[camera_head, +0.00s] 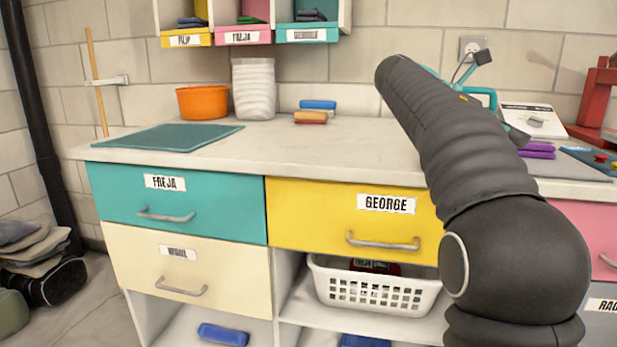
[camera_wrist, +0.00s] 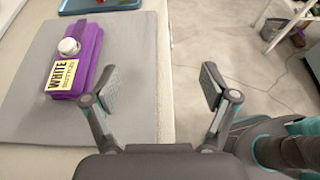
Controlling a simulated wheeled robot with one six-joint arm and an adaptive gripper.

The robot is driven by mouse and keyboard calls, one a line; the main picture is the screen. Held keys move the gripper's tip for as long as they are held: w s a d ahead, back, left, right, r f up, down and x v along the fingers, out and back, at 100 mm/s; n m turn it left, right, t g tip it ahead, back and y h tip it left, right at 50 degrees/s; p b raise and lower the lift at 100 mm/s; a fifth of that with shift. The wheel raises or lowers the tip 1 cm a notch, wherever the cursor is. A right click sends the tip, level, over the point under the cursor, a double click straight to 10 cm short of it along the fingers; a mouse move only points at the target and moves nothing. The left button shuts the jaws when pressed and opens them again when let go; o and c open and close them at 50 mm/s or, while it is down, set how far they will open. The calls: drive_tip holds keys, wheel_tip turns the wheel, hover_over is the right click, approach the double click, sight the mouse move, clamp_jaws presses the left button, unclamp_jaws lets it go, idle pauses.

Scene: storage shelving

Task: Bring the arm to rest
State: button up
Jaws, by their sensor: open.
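My gripper (camera_wrist: 158,92) is open in the wrist view, with nothing between its fingers. Its fingers hang over the edge of the counter, the left one near a purple case and the right one over the floor. In the head view my dark arm rises from the lower right across the counter and hides part of it. The gripper's fingers are not clearly seen there.
A purple case (camera_wrist: 89,62) with a label reading WHITE lies on a grey mat (camera_wrist: 30,105). The counter (camera_head: 345,140) also holds an orange bowl (camera_head: 203,102) and a teal mat (camera_head: 170,138). The yellow drawer (camera_head: 310,215) and teal drawer (camera_head: 230,210) are shut. A white basket (camera_head: 372,292) sits below.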

drive_tip(key=shift+s+a, duration=0.1)
drive_tip(key=shift+s, duration=0.35)
drive_tip(key=shift+w+a+f+t, duration=0.1)
drive_tip(key=shift+a+f+t, duration=0.15)
drive_tip(key=shift+t, duration=0.15)
drive_tip(key=shift+s+d+f+y, duration=0.2)
drive_tip(key=shift+s+f+y, duration=0.2)
drive_tip(key=shift+s, duration=0.1)
drive_tip(key=s+a+f+m+t+y+p, duration=0.1)
drive_tip(key=s+a+f+m+t+y, duration=0.3)
drive_tip(key=s+a+f, duration=0.5)
drive_tip(key=s+a+f+m+t+y+p, duration=0.2)
drive_tip(key=s+a+f+m+y, duration=0.6)
drive_tip(key=s+f, duration=0.5)
wheel_tip(320, 180, down, 4)
drive_tip(key=a+m+t, duration=0.1)
drive_tip(key=a+m, duration=0.1)
drive_tip(key=shift+s+a+f+m+t, duration=0.25)
drive_tip(key=shift+s+m+t, duration=0.15)
